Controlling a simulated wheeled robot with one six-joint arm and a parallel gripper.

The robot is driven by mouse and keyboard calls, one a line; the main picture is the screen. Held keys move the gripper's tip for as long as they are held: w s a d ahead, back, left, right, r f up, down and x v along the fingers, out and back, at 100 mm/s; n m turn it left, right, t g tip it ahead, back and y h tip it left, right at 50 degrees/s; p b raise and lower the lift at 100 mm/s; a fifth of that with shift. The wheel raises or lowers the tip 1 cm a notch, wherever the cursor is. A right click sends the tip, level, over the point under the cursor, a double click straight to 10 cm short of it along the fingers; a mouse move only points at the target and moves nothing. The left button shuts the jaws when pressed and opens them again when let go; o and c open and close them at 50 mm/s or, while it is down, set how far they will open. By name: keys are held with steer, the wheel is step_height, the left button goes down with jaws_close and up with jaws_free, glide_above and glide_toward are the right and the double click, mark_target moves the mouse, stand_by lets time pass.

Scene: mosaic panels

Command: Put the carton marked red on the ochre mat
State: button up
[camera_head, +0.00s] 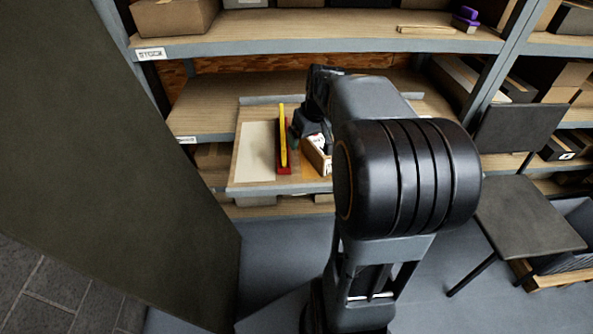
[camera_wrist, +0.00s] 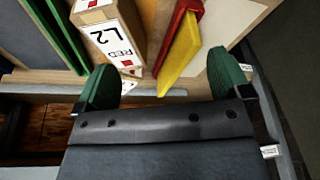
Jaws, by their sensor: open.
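The carton marked red is a cardboard box (camera_wrist: 126,39) with a white label reading "RED L2" in the wrist view. In the head view it is the box (camera_head: 318,157) partly hidden by my arm. My gripper (camera_wrist: 163,62) is open, its green fingers apart; the carton's lower end and a yellow panel (camera_wrist: 179,55) show in the gap ahead of them. I cannot tell from the view how far off the carton is. An orange-brown surface (camera_head: 306,171) shows beside the carton; I cannot tell whether it is the ochre mat.
The yellow panel stands against a red piece (camera_head: 284,170) close beside the carton. A cream mat (camera_head: 256,151) lies left of them. A green divider (camera_wrist: 61,35) is on the carton's other side. A shelf (camera_head: 320,35) hangs above; a dark chair (camera_head: 530,215) stands right.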

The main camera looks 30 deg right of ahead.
steer(key=s+a+f, duration=0.4)
steer(key=s+a, duration=0.8)
steer(key=a, duration=0.3)
steer(key=shift+s+a+f, duration=0.15)
steer(key=shift+s+a, duration=0.05)
steer(key=shift+s, duration=0.05)
step_height(320, 180, up, 17)
steer(key=p, duration=1.5)
steer(key=shift+s+a+n+p, duration=0.2)
steer(key=shift+a+n+p, duration=0.1)
steer(key=shift+n, duration=0.1)
